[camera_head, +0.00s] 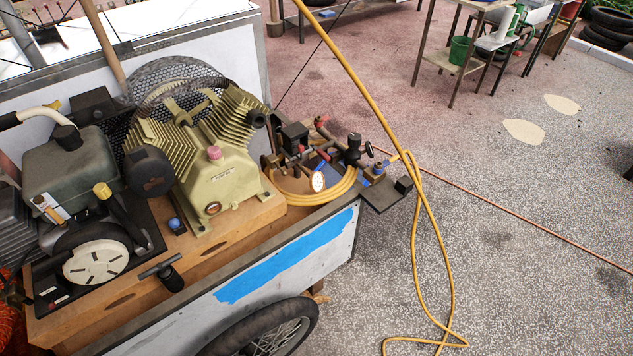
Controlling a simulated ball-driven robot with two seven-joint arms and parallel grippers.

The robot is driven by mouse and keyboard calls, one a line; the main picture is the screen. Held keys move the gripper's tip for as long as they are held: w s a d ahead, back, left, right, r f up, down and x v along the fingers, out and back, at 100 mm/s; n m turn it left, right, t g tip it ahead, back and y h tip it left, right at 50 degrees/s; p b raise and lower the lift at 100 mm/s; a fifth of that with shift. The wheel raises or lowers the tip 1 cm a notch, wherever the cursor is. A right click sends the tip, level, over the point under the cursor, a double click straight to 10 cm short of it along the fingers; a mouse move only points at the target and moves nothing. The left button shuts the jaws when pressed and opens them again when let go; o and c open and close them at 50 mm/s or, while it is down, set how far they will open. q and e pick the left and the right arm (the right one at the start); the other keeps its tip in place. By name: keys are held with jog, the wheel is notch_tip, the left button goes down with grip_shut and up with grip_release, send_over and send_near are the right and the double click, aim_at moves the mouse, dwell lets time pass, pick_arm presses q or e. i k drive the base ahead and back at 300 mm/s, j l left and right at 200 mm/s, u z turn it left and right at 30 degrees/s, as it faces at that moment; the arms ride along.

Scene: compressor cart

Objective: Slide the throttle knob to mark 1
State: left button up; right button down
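The compressor cart holds a dark engine (70,165) at the left, beside a pale yellow-green compressor (208,150). On the engine's front is a small light plate (50,209) with a blue patch and a small brownish knob (39,201) at its upper left. This may be the throttle knob, but it is too small to be sure, and I cannot read any marks. A yellow knob (102,190) stands to its right. Neither of my grippers is in view.
A black T-shaped handle (168,272) stands at the front of the wooden base (110,307). A white pull-starter cover (96,262) sits below the engine. A yellow hose (375,105) crosses the right side. Open floor (530,270) lies to the right.

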aim_at(95, 206)
jog(key=u, duration=1.7)
